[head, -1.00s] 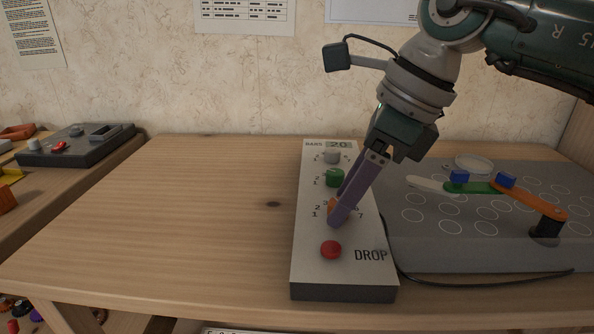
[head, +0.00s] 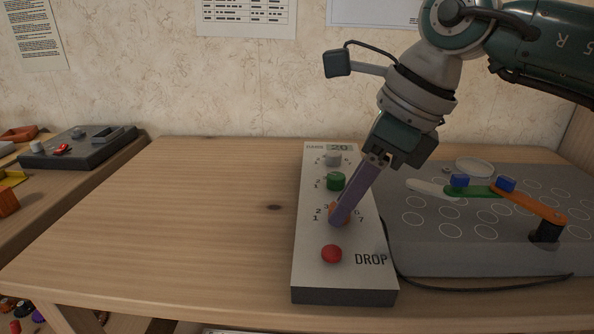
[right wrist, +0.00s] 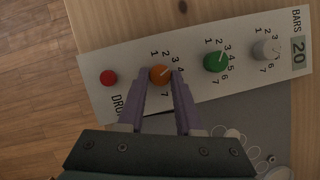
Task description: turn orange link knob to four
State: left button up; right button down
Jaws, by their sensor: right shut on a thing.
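The orange knob (right wrist: 159,75) sits on the white control panel (right wrist: 105,48), between the red button (right wrist: 108,77) and the green knob (right wrist: 216,62). In the head view the orange knob (head: 333,209) is partly hidden behind my purple fingers. My right gripper (right wrist: 158,80) is shut on it, one finger on each side. Its white pointer line slants up and right in the right wrist view, towards the 3 and 4 marks; I cannot tell exactly which. My right gripper in the head view (head: 340,215) reaches down from the upper right. My left gripper is not in view.
A grey knob (head: 332,159) and a small display reading 20 (right wrist: 298,56) are at the panel's far end. Right of it is a grey board (head: 400,235) with a white, green and orange linkage (head: 530,206). The table left of the panel is clear.

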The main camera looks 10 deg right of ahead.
jog(key=m+p, duration=0.1)
jog(key=m+t+p, duration=0.1)
jog(key=shift+s+a+r+m, duration=0.1)
jog(key=shift+r+m, duration=0.1)
jog(key=shift+m, duration=0.1)
jog(key=shift+a+f+m+t+h+p, duration=0.1)
jog(key=shift+m+t+h+p, duration=0.2)
jog(key=shift+m+h+p, duration=0.65)
jog(key=shift+m+y, duration=0.25)
jog(key=shift+m, duration=0.2)
jog(key=c, duration=0.6)
grip_release()
jog(key=shift+f, duration=0.1)
jog(key=shift+s+r, duration=0.15)
jog(key=shift+r, duration=0.25)
jog(key=p+v, duration=0.1)
jog(key=v, duration=0.8)
jog(key=shift+r+p, duration=0.1)
jog(key=shift+p, duration=0.2)
